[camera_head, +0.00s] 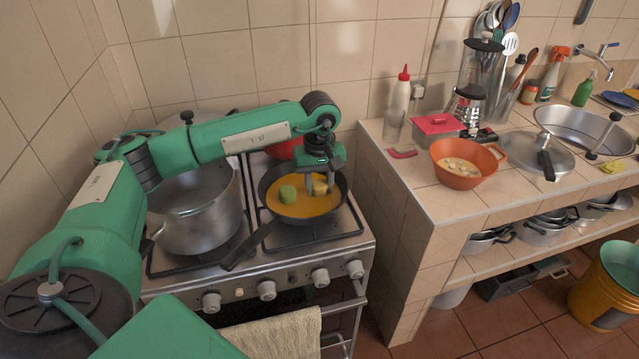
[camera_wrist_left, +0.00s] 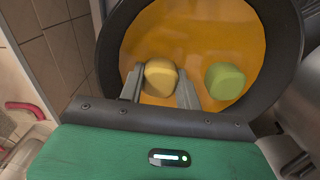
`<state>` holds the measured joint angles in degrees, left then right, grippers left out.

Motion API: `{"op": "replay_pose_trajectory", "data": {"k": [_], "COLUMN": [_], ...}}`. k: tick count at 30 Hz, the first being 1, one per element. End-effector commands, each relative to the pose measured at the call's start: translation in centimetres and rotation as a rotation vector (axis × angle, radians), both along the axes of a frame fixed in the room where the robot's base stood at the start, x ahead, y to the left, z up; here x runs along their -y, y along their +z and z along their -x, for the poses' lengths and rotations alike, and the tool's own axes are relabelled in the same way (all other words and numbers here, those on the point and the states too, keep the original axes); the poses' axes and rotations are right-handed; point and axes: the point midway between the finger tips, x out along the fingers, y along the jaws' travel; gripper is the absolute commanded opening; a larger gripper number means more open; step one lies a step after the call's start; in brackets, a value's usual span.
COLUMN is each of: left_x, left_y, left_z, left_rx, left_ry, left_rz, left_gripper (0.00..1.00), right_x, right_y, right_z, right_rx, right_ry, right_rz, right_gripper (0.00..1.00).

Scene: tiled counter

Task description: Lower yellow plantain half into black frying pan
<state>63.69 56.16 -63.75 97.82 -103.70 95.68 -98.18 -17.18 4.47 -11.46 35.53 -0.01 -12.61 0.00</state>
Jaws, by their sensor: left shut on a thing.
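The black frying pan (camera_head: 262,187) sits on the stove with orange liquid in it; its dark rim also shows in the left wrist view (camera_wrist_left: 283,60). My left gripper (camera_head: 319,190) reaches down into the pan from above. It is shut on the yellow plantain half (camera_head: 320,187), which shows between the two fingers in the left wrist view (camera_wrist_left: 160,77). A green plantain piece (camera_head: 288,194) lies in the pan beside it, apart from the fingers; it also shows in the left wrist view (camera_wrist_left: 224,80). I cannot tell whether the yellow half touches the pan bottom. My right gripper is not in view.
A large metal pot (camera_head: 200,215) stands left of the pan on the stove (camera_head: 300,262). A red pot (camera_head: 285,150) is partly hidden behind my arm. An orange bowl (camera_head: 463,180) with pieces in it stands on the tiled counter (camera_head: 420,205) at right.

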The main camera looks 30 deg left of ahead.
Motion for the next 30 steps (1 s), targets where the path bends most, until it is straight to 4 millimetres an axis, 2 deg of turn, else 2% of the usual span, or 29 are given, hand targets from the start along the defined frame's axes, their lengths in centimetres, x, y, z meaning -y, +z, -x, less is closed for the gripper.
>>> {"op": "replay_pose_trajectory", "data": {"k": [6,7,10,21,26,30], "left_x": [0.0,0.0,0.0,0.0,0.0,0.0], "left_y": [0.0,0.0,0.0,0.1,2.4,5.7], "left_z": [0.0,0.0,0.0,0.0,-0.1,-0.1], "left_rx": [0.000,0.000,0.000,0.000,0.004,0.006], "left_ry": [0.000,0.000,0.000,0.000,-0.001,-0.001], "left_rz": [0.000,0.000,0.000,0.000,0.000,0.001], "left_gripper": [0.12,0.40,0.59,0.59,0.59,0.59], "right_x": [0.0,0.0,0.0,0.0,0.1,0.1], "right_y": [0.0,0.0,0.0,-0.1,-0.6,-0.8], "right_z": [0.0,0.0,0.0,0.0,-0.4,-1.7], "right_rx": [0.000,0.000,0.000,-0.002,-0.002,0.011], "right_ry": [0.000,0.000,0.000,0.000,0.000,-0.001], "right_rz": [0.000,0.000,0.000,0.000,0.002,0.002], "right_gripper": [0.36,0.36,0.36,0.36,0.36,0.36]}}
